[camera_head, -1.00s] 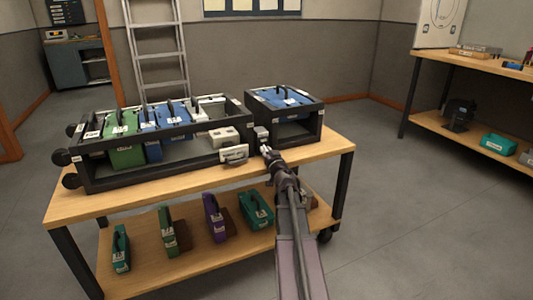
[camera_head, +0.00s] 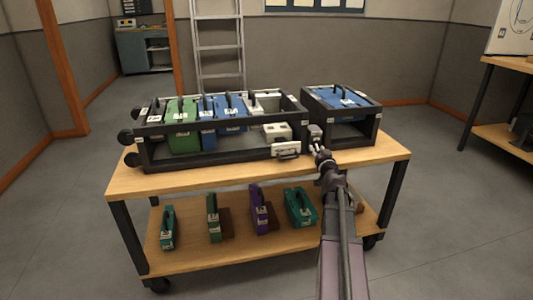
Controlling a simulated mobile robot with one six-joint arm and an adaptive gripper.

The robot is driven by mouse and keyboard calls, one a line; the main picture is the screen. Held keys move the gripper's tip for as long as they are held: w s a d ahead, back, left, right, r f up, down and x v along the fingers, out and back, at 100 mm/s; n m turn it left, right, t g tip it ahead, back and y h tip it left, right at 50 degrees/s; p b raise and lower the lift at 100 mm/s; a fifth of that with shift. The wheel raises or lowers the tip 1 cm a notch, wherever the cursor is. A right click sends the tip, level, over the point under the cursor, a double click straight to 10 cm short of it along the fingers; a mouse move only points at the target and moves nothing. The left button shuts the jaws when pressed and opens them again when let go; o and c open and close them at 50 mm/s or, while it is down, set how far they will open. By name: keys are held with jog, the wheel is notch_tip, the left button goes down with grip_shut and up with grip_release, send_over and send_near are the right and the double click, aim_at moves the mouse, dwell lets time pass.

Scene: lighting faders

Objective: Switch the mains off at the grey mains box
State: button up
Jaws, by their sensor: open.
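A pale grey box with a handle-like front (camera_head: 287,150) is at the lower right front of the long black rack (camera_head: 215,155). I cannot tell for certain that it is the mains box, and its switch is too small to read. A small grey block (camera_head: 316,131) shows just right of the rack's right end, directly beyond my gripper. My gripper (camera_head: 321,153) is open, in front of the gap between the two racks, right of the pale box. Its fingertips are small, and I cannot tell whether they touch anything.
The rack holds green, blue and white modules and a white block (camera_head: 277,131). A smaller black rack (camera_head: 345,140) with a blue module stands to the right. Both are on a wooden cart (camera_head: 385,150), with several coloured modules on its lower shelf. Floor is clear right of the cart.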

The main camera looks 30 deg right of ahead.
jog(key=shift+r+p, duration=0.15)
jog(key=shift+p, duration=0.4)
jog(key=r+v, duration=0.1)
jog(key=v, duration=1.3)
jog(key=w+a+r+n+g+y+p, duration=0.2)
jog(key=a+r+y+p, duration=0.1)
jog(key=a+p, duration=0.3)
jog(key=w+a+r+n+g+y+p, duration=0.2)
jog(key=a+p, duration=0.4)
jog(key=a, duration=0.4)
jog(key=w+a+r+n+g+y+p, duration=0.2)
jog(key=a+y+p, duration=0.3)
jog(key=a, duration=0.3)
jog(key=shift+r+p, duration=0.4)
jog(key=shift+r, duration=0.45)
jog(key=shift+a, duration=0.1)
jog(key=s+a+f+g+h, duration=0.2)
jog(key=s+a+f+g, duration=0.35)
jog(key=a, duration=0.25)
jog(key=s+a+f+g+h, duration=0.2)
jog(key=s+a+f+g, duration=0.25)
jog(key=a+g, duration=0.2)
notch_tip(320, 180, up, 26)
jog(key=p, duration=2.5)
jog(key=shift+s+a+f+m, duration=0.2)
jog(key=shift+s+a+m, duration=0.05)
jog(key=shift+s+m, duration=0.2)
